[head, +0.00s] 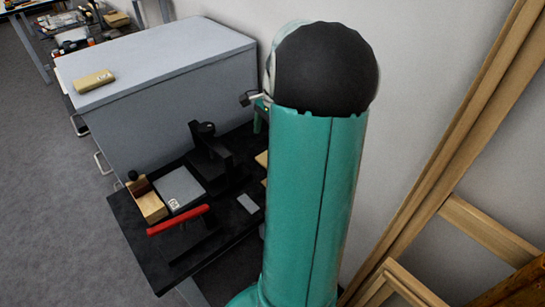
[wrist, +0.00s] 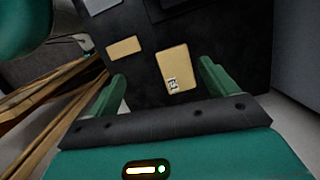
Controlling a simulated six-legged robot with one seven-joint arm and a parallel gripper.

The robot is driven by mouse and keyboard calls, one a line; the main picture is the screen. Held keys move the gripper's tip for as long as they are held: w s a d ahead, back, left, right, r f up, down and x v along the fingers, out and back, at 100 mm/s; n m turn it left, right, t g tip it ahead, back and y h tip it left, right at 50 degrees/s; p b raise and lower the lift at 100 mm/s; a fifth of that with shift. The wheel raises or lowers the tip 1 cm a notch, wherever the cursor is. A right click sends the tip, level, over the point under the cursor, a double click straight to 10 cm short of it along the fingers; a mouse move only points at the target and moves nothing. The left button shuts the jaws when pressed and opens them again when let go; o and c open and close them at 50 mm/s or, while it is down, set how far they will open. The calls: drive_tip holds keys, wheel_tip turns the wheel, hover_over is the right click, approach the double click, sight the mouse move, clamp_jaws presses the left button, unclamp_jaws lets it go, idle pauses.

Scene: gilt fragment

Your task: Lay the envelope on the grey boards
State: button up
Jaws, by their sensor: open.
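A tan envelope (wrist: 175,68) with a small printed code label lies flat on the dark table top in the wrist view. My gripper (wrist: 162,72) is open and empty, its two green fingers on either side of the envelope in the picture; the height between them is hard to judge. In the head view, a tan edge (head: 262,158) shows beside my arm, which hides most of that spot and my gripper. The grey boards (head: 178,188), a flat grey square with a white label, lie on the dark table left of my arm.
A smaller tan piece (wrist: 124,47) lies left of the envelope. Around the boards stand a wooden block (head: 148,203) with a black knob, a red-handled tool (head: 178,220) and a black stand (head: 208,155). A small grey card (head: 248,203) lies nearby. A grey cabinet (head: 160,110) stands behind.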

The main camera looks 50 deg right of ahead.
sight(262, 159)
wheel_tip(262, 159, up, 3)
drive_tip(key=w+d+n+g+h, duration=0.1)
drive_tip(key=w+d+h, duration=0.1)
drive_tip(key=d, duration=0.1)
drive_tip(key=f, duration=1.3)
drive_tip(key=shift+s+a+f, duration=0.1)
drive_tip(key=shift+a+f, duration=0.15)
drive_tip(key=shift+f, duration=0.1)
drive_tip(key=shift+c, duration=0.3)
drive_tip(key=c, duration=1.1)
drive_tip(key=shift+r, duration=0.15)
